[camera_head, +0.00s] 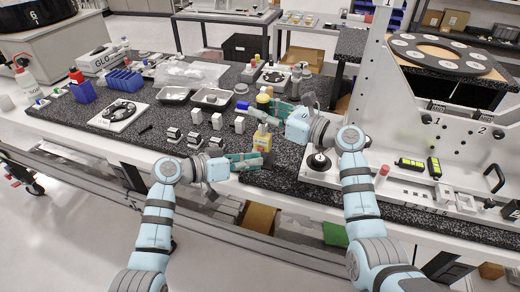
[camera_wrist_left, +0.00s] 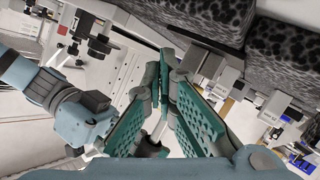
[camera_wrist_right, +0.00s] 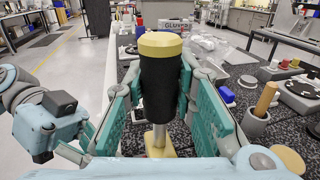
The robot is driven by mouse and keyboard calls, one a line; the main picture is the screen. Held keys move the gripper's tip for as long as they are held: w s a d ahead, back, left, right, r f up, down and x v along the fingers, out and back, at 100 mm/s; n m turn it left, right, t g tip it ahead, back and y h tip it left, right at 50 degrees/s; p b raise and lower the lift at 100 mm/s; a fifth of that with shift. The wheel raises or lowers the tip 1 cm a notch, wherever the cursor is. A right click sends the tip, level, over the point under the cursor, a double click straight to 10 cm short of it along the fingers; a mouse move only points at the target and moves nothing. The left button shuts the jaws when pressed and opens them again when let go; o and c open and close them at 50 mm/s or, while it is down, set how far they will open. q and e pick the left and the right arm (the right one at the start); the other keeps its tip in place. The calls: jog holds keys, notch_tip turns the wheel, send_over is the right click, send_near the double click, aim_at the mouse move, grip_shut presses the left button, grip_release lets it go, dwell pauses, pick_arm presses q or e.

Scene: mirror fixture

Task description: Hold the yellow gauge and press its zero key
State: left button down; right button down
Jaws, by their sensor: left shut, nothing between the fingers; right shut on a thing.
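The yellow gauge has a yellow body (camera_head: 262,141) that hangs upright in the head view, near the table's front edge. Its yellow cap (camera_wrist_right: 160,44), black grip (camera_wrist_right: 159,88) and metal stem show in the right wrist view. My right gripper (camera_head: 262,108) is shut around the black grip, its fingers on either side. My left gripper (camera_head: 262,161) is shut and empty, its tips at the lower end of the yellow body. I cannot tell whether they touch it. The zero key cannot be made out. In the left wrist view the left fingertips (camera_wrist_left: 165,72) are close together.
White blocks (camera_head: 216,121) and two metal trays (camera_head: 174,95) stand on the dark speckled table left of the gauge. A white fixture panel (camera_head: 390,110) rises on the right. A round black-topped part (camera_head: 319,160) stands close to the right arm.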

pick_arm(q)
jog(key=shift+s+a, duration=0.1)
jog(key=shift+s, duration=0.15)
jog(key=s, duration=0.1)
jog(key=s+a, duration=0.1)
jog(key=s, duration=0.2)
jog(key=shift+s+a, duration=0.25)
dwell(0.7)
pick_arm(e)
jog(key=c, duration=1.2)
grip_release()
jog(key=shift+c, duration=0.2)
